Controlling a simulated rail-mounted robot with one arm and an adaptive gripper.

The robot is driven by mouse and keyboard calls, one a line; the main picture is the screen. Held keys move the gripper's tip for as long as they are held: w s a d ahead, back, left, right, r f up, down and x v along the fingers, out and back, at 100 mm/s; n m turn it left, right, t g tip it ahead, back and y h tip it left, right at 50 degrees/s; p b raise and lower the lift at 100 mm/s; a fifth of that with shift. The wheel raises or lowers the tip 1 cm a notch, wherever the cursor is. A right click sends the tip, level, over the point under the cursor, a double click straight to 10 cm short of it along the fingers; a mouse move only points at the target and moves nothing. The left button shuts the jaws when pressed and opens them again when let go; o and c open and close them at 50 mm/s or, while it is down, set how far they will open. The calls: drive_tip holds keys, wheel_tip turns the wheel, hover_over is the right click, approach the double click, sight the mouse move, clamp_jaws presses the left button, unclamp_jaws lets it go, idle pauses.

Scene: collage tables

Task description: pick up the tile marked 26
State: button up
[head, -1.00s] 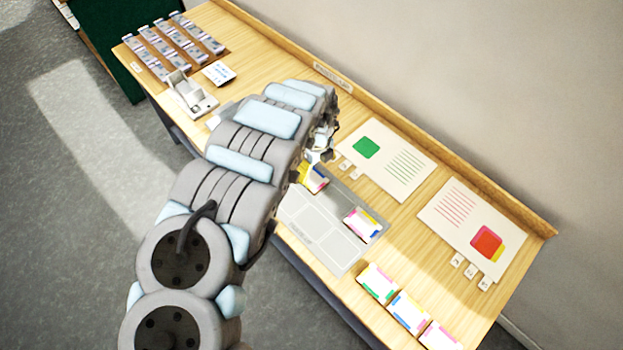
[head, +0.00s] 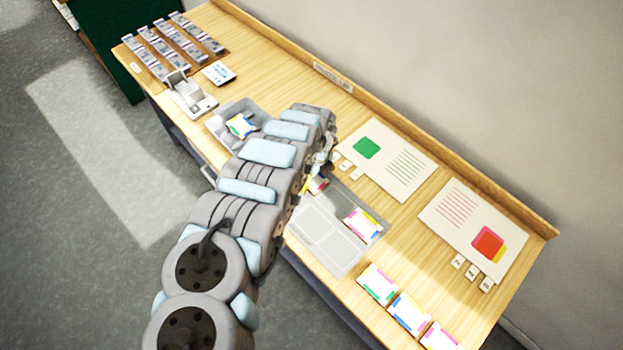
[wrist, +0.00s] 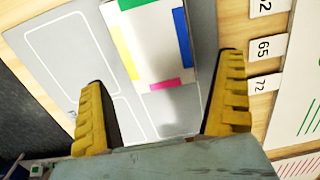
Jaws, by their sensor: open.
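Three small white number tiles show at the right of the wrist view. One reads 65 (wrist: 265,48) and one reads 72 (wrist: 264,86); the top one (wrist: 267,8) is cut off by the frame edge and seems to end in 2. Three more white tiles (head: 471,271) lie below the red-square sheet in the head view, too small to read. I cannot make out a 26 on any tile. My gripper (wrist: 163,75) is open, its yellow fingers on either side of the near end of a white block with coloured edges (wrist: 152,45). In the head view my arm mostly hides it.
The block rests on a grey mat (head: 331,242), with another coloured block (head: 362,224) on it. Several more blocks (head: 408,312) lie at the front right. Sheets with a green square (head: 398,165) and a red square (head: 465,215) lie towards the back. A grey tray (head: 217,124) stands left.

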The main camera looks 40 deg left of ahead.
drive_tip(key=shift+f, duration=1.45)
drive_tip(key=c, duration=1.2)
drive_tip(key=shift+o, duration=0.2)
drive_tip(key=shift+r, duration=0.15)
